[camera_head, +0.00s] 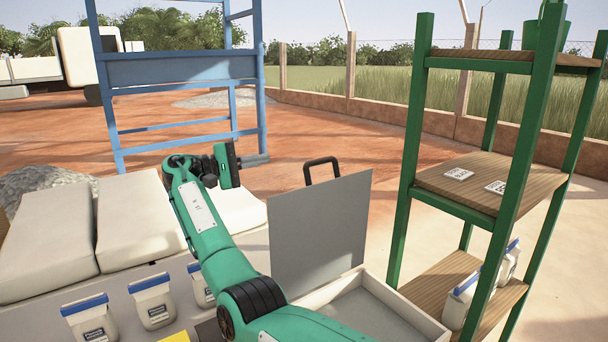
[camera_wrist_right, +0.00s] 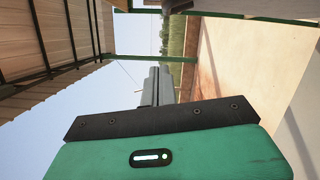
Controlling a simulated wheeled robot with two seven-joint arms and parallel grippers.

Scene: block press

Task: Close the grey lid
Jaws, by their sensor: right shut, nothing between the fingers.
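The grey lid (camera_head: 318,232) stands raised, nearly upright, at the back of a shallow white-rimmed box (camera_head: 416,317). A black handle (camera_head: 322,171) sticks up from the lid's top edge. My right arm comes up from the bottom of the head view, left of the lid and partly in front of the box. My right gripper (camera_head: 262,159) is shut and empty, up and left of the lid, with its fingers pointing right. Its closed grey fingers also show in the right wrist view (camera_wrist_right: 156,86). It appears apart from the lid and handle. My left gripper is not in view.
White jars with blue lids (camera_head: 153,301) stand at the lower left, before pale sacks (camera_head: 131,222). A blue frame (camera_head: 182,69) stands behind. A green shelf (camera_head: 414,130) with wooden boards stands to the right of the box. A yellow item (camera_head: 175,337) shows at the bottom edge.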

